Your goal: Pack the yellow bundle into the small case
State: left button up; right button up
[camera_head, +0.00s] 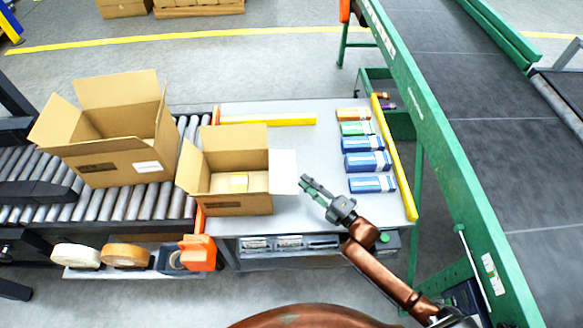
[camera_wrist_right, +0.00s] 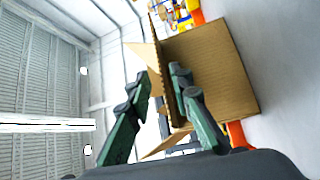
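The small case (camera_head: 240,205) is an open cardboard box with raised flaps on the left part of the grey table. Whether a finger touches the flap I cannot tell. My left gripper is not in view.
A row of packs stands at the table's right: a tan one (camera_head: 353,114), a green one (camera_head: 357,129) and several blue ones (camera_head: 367,161). A larger open box (camera_head: 125,165) is on the roller conveyor (camera_head: 50,160). A green-framed belt (camera_head: 470,120) borders the right.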

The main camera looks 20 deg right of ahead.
aim_at(293, 173)
jog(key=b+x, duration=0.1)
jog(key=x, duration=0.5)
jog(key=shift+a, duration=0.25)
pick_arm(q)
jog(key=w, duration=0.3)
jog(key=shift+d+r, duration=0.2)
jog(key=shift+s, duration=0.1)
pick_arm(e)
grip_shut()
